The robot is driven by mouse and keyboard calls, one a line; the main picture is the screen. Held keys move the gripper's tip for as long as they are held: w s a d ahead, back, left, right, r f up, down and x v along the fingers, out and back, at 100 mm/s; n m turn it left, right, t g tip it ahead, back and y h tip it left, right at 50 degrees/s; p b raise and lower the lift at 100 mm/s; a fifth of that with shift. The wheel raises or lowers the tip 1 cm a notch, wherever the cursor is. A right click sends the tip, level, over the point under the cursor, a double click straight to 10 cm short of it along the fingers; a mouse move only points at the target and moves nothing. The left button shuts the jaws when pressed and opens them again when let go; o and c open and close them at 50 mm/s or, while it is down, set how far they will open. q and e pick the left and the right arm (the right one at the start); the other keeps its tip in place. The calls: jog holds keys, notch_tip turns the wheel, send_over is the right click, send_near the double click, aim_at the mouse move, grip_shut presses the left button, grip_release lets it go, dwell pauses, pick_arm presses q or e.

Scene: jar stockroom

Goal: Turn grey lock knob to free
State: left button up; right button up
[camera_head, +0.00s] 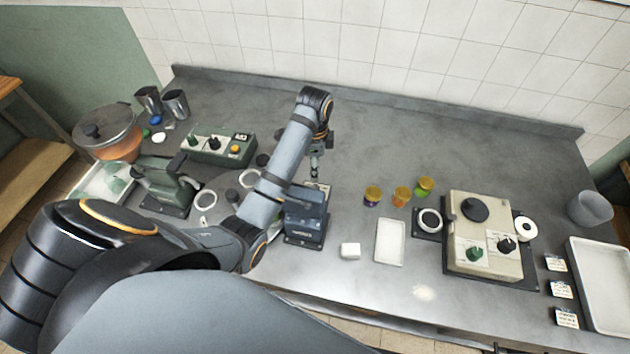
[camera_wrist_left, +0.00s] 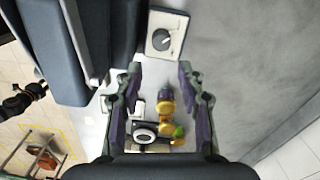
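The grey lock knob (camera_wrist_left: 161,40) sits on a small white plate (camera_wrist_left: 178,22) in the left wrist view. In the head view the light plate (camera_head: 322,187) shows partly, behind the dark blue machine (camera_head: 305,222); the knob itself is not clear there. My left gripper (camera_wrist_left: 160,70) is open, its two fingers apart with nothing gripped. The knob shows just beyond the fingertips, between their lines; I cannot tell the remaining distance. In the head view my left gripper (camera_head: 316,172) points down above the plate. My right gripper is not in view.
Lidded jars (camera_head: 400,195), a white tray (camera_head: 390,241) and a white block (camera_head: 350,250) stand right of the blue machine. A cream machine (camera_head: 488,250) stands farther right. Green devices (camera_head: 218,146) are at left. The counter's back middle is clear.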

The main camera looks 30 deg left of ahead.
pick_arm(q)
jog(key=p, duration=0.1)
send_over(315, 186)
jog(key=s, duration=0.1)
jog(key=f, duration=0.5)
jog(key=shift+d+f, duration=0.2)
notch_tip(315, 186, down, 4)
jog(key=shift+f+p, duration=0.1)
jog(key=shift+p, duration=0.45)
jog(key=shift+w+f, duration=0.1)
jog(key=shift+f, duration=0.4)
grip_shut()
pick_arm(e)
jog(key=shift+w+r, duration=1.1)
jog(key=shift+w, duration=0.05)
